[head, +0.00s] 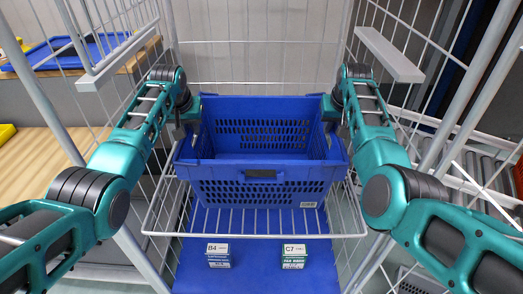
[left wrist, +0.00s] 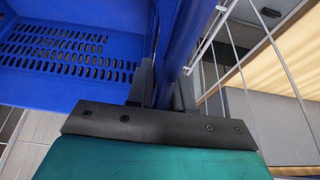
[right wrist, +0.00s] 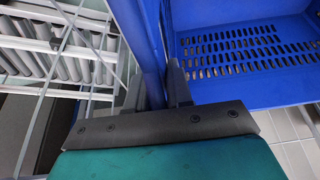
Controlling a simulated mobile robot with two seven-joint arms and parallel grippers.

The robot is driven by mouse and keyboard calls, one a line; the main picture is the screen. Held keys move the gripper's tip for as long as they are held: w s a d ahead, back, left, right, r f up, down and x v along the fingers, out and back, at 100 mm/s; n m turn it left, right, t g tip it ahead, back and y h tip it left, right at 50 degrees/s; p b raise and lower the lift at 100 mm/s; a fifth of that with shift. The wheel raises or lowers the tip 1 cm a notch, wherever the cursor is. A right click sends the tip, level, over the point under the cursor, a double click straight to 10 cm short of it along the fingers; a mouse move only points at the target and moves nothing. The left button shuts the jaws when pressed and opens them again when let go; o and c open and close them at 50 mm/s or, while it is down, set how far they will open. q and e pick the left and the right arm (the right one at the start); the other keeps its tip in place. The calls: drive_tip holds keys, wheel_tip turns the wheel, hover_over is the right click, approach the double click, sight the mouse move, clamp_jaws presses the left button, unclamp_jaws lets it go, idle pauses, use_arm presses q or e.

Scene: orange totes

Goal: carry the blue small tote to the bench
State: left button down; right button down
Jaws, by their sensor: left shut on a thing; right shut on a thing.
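The blue small tote (head: 262,190) is in the middle of the head view, upright and empty, with slotted walls. My left gripper (head: 192,112) is shut on its left side wall, and my right gripper (head: 332,112) is shut on its right side wall. The left wrist view shows the fingers (left wrist: 160,90) on either side of the tote's rim (left wrist: 172,35). The right wrist view shows the same grip (right wrist: 160,90) on the other rim (right wrist: 150,40). I cannot tell whether the tote's underside touches the wire shelf. A wooden bench-like top (head: 35,165) is at the left.
A white wire cage trolley surrounds the tote, with a wire shelf edge (head: 255,236) in front. A blue tray (head: 75,50) lies at upper left. A roller conveyor (head: 470,165) is at right.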

use_arm(q)
drive_tip(key=shift+d+r, duration=0.15)
drive_tip(key=shift+r, duration=0.1)
use_arm(e)
drive_tip(key=shift+a+r, duration=0.2)
drive_tip(key=shift+r, duration=0.05)
